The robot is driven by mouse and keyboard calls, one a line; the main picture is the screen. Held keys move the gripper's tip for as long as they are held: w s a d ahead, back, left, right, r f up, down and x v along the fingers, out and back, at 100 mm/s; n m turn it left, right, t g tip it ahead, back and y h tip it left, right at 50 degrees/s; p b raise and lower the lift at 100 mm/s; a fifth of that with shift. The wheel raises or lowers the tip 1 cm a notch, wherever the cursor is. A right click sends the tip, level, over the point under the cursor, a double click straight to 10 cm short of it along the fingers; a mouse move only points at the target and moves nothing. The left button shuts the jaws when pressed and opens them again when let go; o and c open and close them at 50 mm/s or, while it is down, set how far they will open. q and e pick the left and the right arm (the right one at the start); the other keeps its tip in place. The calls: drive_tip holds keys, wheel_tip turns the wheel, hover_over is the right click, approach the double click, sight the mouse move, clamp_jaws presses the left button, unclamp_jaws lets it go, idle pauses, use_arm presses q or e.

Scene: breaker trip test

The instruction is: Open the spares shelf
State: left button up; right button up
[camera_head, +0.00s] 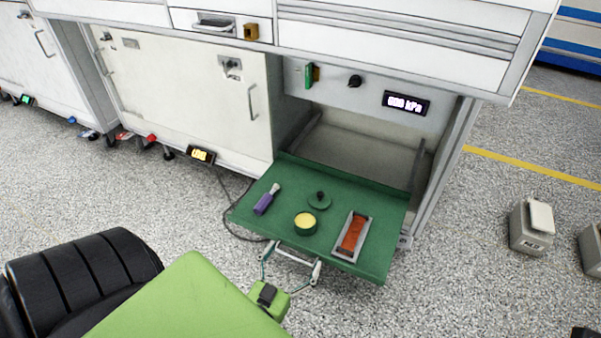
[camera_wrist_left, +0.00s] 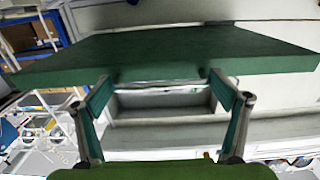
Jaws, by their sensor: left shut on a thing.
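The spares shelf (camera_head: 285,225) is a green pull-out tray, standing well out from the lower bay of the white cabinet. Its underside and front edge show in the left wrist view (camera_wrist_left: 180,55). A pale bar handle (camera_head: 291,257) sits at its front edge. My left gripper (camera_head: 292,260) is at this handle, its two fingers at the bar's ends. In the left wrist view the handle (camera_wrist_left: 165,87) lies between the fingertips, which are spread about its width. My right gripper is not in view.
On the shelf are a purple-handled tool (camera_head: 264,203), a small green lid (camera_head: 319,201), a round yellow-filled tin (camera_head: 305,222) and a grey tray with an orange block (camera_head: 353,236). A closed cabinet door (camera_head: 195,95) is left. Grey boxes (camera_head: 532,226) stand on the floor right.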

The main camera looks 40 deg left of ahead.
use_arm(q)
drive_tip(key=shift+s+d, duration=0.2)
drive_tip(key=shift+s, duration=0.45)
drive_tip(key=o, duration=1.4)
wheel_tip(320, 180, up, 10)
drive_tip(key=shift+r, duration=0.1)
